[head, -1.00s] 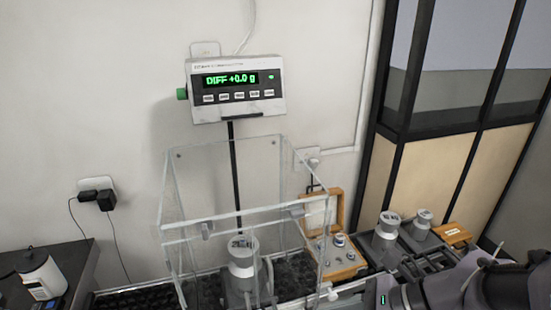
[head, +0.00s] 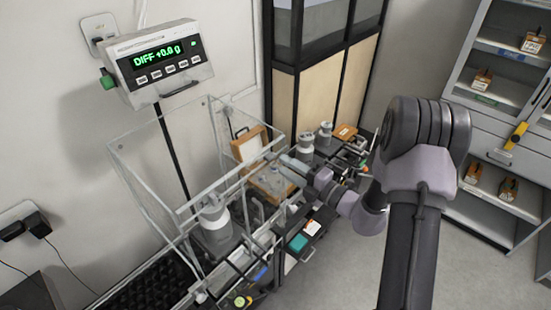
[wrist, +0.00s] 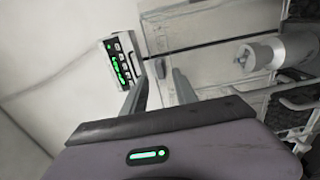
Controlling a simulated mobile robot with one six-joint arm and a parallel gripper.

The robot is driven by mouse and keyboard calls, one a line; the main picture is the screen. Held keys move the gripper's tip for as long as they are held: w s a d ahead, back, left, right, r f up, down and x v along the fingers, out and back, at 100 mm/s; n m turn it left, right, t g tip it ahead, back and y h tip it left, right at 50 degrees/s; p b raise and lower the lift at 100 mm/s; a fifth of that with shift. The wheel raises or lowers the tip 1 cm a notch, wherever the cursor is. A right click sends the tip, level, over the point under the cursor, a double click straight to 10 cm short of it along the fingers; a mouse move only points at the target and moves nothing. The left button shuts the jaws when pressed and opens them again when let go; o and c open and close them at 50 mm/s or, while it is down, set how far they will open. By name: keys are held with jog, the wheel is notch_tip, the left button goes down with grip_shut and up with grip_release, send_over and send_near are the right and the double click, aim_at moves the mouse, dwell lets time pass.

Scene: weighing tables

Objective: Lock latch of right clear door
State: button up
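The clear draft enclosure (head: 140,145) stands around a steel weight (head: 212,218) below the display. Its right clear pane is thin and hard to tell from the other panes. My gripper (head: 288,160) reaches in from the right, close to the enclosure's right side. In the wrist view both fingers of my gripper (wrist: 158,88) show, apart with a gap between them. A small grey oval piece (wrist: 160,68), possibly the latch, shows just beyond the gap. I cannot tell whether it is touched or how it is turned.
A display (head: 158,62) reads DIFF +0.0 g. A wooden weight box (head: 250,145) stands open behind my gripper, with steel weights (head: 305,143) to its right. Shelves (head: 500,150) stand at right; floor between is clear.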

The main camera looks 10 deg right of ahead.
aim_at(272, 159)
jog(key=x, duration=0.4)
jog(key=shift+w+a, duration=0.15)
jog(key=shift+w, duration=0.05)
grip_shut()
jog(key=shift+n, duration=0.3)
jog(key=n+b, duration=0.1)
jog(key=n, duration=0.1)
jog(key=n+b, duration=0.2)
jog(key=shift+f+n, duration=0.2)
jog(key=shift+n, duration=0.1)
jog(key=shift+n+b, duration=5.5)
jog(key=shift+n, duration=0.8)
jog(key=shift+r, duration=0.1)
